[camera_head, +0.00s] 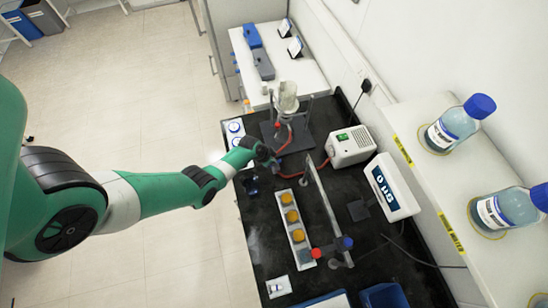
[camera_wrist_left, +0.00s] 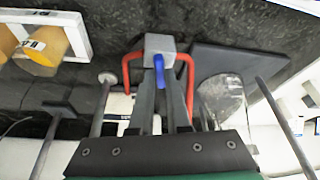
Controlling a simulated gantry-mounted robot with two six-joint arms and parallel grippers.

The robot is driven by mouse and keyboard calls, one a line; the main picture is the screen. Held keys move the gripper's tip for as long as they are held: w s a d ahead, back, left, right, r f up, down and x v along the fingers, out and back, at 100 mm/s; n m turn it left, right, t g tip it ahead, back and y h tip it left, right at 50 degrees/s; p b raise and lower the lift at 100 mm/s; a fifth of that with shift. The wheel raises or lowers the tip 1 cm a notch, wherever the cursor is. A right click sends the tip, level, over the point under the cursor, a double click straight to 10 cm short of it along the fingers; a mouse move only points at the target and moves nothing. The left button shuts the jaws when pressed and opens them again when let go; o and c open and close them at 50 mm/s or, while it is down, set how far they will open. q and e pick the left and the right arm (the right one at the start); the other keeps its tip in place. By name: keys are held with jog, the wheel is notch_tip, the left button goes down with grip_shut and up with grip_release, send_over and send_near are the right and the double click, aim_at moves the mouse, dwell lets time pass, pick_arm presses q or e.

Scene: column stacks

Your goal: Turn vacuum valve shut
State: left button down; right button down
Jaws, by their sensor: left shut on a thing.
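The vacuum valve shows in the left wrist view as a grey block (camera_wrist_left: 160,42) with a blue lever (camera_wrist_left: 158,70) and a red tube (camera_wrist_left: 187,72) on each side. My left gripper (camera_wrist_left: 161,82) is shut on the blue lever, its two fingers pointing at the block. In the head view my left gripper (camera_head: 267,156) is at the valve, which it mostly hides. Red tubing (camera_head: 303,173) runs from there to a white pump box (camera_head: 350,146) with a green switch, and up to a glass flask (camera_head: 287,98). My right gripper is not in view.
A white rack with yellow-topped jars (camera_head: 291,215) and a metal bar stand (camera_head: 322,205) are close by. A white instrument with a display (camera_head: 390,187) stands to the right. Bottles (camera_head: 458,124) stand on a raised shelf.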

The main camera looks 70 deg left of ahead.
pick_arm(q)
jog(key=shift+a+m+h+b, duration=0.1)
jog(key=shift+m+h+b, duration=0.4)
jog(key=shift+m, duration=0.7)
jog(key=c, duration=0.9)
grip_release()
